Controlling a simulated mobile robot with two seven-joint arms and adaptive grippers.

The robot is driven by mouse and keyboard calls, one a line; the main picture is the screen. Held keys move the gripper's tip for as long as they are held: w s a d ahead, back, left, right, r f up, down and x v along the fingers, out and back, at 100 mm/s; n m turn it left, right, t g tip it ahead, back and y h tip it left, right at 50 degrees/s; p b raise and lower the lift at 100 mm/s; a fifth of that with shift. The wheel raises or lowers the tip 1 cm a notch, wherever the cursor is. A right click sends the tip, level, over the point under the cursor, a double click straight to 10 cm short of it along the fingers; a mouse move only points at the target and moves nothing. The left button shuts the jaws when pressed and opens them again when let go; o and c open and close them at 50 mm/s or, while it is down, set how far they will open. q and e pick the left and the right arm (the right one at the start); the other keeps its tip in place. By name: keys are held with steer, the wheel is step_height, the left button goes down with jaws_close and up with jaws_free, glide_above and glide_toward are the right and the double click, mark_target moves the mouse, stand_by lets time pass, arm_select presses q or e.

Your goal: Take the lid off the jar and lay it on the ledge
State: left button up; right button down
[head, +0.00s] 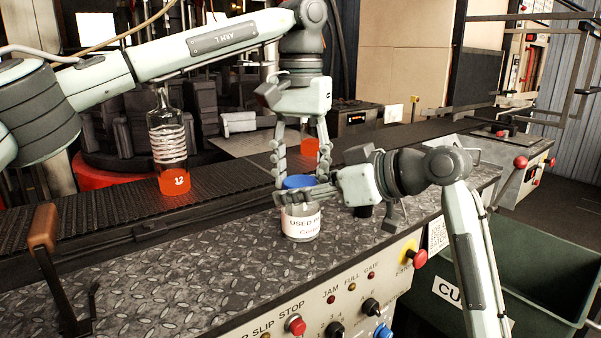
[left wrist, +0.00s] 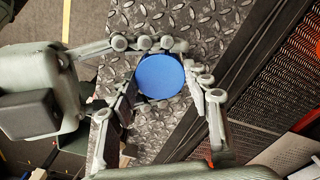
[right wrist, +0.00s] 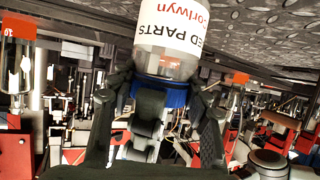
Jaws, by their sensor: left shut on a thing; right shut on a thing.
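The jar (head: 301,224) is clear with a white printed label and stands upright on the diamond-plate ledge (head: 190,270). Its blue lid (head: 299,182) is on top; it also shows in the left wrist view (left wrist: 160,76) and, upside down, in the right wrist view (right wrist: 168,92). My left gripper (head: 302,176) reaches down from above and is shut on the lid, a finger on either side. My right gripper (head: 305,197) comes from the right and is shut on the jar near its top, just below the lid. The right fingers partly hide the neck.
A clear bottle with orange liquid (head: 168,150) stands on the dark conveyor (head: 110,196) behind the ledge. A brown-handled lever (head: 44,228) rises at the left. Buttons and knobs (head: 295,325) line the front panel. A green bin (head: 545,290) is at lower right.

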arm_select(q)
steer(key=shift+n, duration=0.6)
steer(key=o, duration=1.3)
steer(key=shift+c, duration=0.2)
